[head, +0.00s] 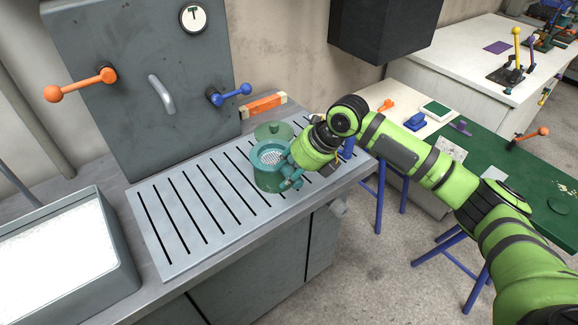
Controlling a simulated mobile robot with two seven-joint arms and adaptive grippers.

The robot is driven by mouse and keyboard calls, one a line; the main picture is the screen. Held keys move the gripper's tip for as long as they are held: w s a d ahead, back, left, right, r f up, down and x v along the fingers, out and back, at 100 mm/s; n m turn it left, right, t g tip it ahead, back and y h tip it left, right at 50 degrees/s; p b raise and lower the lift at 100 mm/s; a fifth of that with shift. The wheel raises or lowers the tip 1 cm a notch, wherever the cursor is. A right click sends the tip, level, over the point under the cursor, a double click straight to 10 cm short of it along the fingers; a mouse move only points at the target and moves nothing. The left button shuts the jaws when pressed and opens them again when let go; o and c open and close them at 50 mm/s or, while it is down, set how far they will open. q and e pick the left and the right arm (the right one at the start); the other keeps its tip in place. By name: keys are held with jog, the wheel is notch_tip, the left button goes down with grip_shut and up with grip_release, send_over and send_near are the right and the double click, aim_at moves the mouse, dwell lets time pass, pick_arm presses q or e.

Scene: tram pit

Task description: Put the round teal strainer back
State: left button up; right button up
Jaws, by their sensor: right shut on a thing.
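The round teal strainer (267,148) has a pale mesh inside its ring and sits at the mouth of a teal cylindrical housing (268,182). Whether it is fully seated or held slightly above the rim, I cannot tell. My right gripper (288,172) reaches in from the right and is shut on the strainer at its right side. The fingertips are partly hidden against the teal parts. A round teal lid (273,130) with a small knob lies just behind the housing. My left gripper is not in view.
The housing stands on a slotted grey grate (190,215). A grey upright panel (140,90) with orange and blue levers rises behind it. An orange block (263,106) lies at the back. A bin of white grains (60,245) is at left. Free grate lies left of the housing.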

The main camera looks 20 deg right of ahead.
jog(key=shift+f, duration=0.1)
jog(key=o, duration=1.2)
jog(key=shift+c, duration=0.2)
